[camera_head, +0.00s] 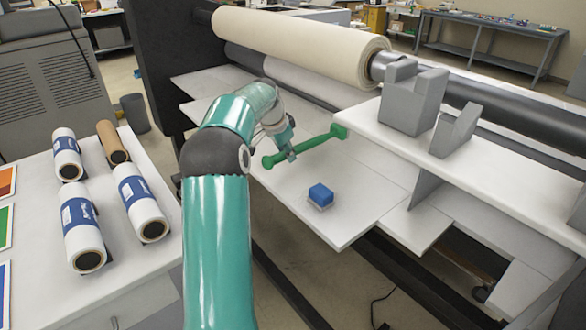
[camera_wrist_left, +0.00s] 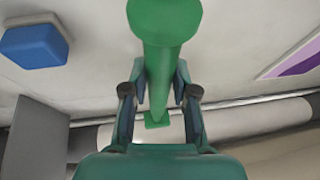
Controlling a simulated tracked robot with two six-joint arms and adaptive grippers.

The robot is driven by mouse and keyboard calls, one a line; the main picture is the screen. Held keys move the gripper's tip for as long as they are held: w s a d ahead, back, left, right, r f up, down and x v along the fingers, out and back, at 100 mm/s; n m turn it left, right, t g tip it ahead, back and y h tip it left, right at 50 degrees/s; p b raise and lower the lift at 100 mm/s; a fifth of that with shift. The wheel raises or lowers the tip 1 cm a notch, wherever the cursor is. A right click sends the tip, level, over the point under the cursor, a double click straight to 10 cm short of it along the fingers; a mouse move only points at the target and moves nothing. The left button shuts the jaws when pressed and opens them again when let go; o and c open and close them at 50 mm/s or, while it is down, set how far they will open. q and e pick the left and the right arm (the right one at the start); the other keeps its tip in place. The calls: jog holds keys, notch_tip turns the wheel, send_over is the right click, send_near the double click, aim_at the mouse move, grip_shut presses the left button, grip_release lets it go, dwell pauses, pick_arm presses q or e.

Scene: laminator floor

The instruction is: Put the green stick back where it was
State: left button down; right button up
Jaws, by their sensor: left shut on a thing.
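The green stick (camera_head: 314,142) has a round knob at one end and a blockier piece at the other. It is held over the white shelf of the laminator (camera_head: 342,211). My left gripper (camera_head: 288,148) is shut on its shaft, near the knobbed end. In the left wrist view the stick (camera_wrist_left: 165,22) runs between the two fingers of the left gripper (camera_wrist_left: 160,100), with its big round end closest to the camera. I cannot tell whether the stick touches the shelf. My right gripper is not in view.
A blue block (camera_head: 320,195) lies on the shelf near its front edge; it also shows in the left wrist view (camera_wrist_left: 34,45). A large cream roll (camera_head: 300,42) and grey brackets (camera_head: 412,99) stand behind. Wrapped rolls (camera_head: 82,227) lie on the left table.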

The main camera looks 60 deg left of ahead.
aim_at(289, 176)
pick_arm(q)
notch_tip(289, 176, down, 6)
jog(key=shift+f, duration=0.25)
jog(key=c, duration=0.9)
grip_release()
jog(key=shift+f, duration=0.1)
jog(key=v, duration=1.2)
jog(key=shift+b, duration=0.3)
